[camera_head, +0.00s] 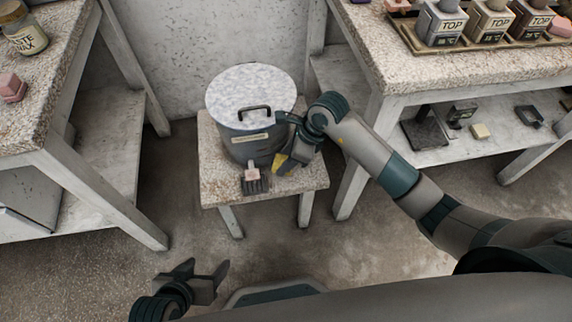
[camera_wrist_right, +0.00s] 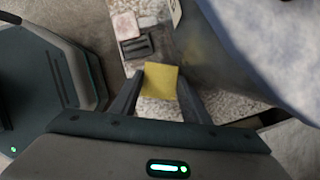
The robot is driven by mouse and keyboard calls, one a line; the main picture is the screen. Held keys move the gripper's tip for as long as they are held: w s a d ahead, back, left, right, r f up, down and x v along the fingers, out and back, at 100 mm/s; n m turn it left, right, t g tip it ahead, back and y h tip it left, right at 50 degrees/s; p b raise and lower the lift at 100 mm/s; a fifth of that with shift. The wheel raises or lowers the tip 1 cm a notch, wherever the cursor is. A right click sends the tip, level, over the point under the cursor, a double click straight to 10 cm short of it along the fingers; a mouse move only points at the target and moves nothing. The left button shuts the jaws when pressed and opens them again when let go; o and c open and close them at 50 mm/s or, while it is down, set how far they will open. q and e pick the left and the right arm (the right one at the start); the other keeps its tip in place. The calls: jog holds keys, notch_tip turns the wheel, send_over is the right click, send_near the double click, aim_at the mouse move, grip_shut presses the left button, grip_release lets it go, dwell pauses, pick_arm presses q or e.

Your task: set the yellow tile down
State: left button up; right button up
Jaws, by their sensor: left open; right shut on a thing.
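The yellow tile (camera_wrist_right: 160,81) is between the fingers of my right gripper (camera_wrist_right: 156,92), which is shut on it. In the head view the tile (camera_head: 281,160) shows as a small yellow patch, partly hidden by the right gripper (camera_head: 284,163). It is over the front part of a small speckled stool (camera_head: 311,177), beside a lidded pot. I cannot tell whether the tile touches the stool top. My left gripper (camera_head: 207,270) is open and empty, low at the front left, away from the stool.
The grey pot (camera_head: 240,147) with a speckled lid fills much of the stool. A pink block (camera_head: 252,174) and a dark ribbed piece (camera_head: 256,186) lie at its front edge. Speckled tables stand left (camera_head: 62,60) and right (camera_head: 385,70). A tray of labelled bottles (camera_head: 445,50) is on the right one.

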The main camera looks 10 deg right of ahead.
jog(key=shift+f, duration=0.1)
jog(key=shift+f, duration=1.65)
jog(key=shift+f+b, duration=0.15)
jog(key=shift+b, duration=0.15)
jog(key=o, duration=1.1)
jog(key=p+v, duration=0.1)
jog(key=v, duration=0.7)
jog(key=shift+a, duration=0.1)
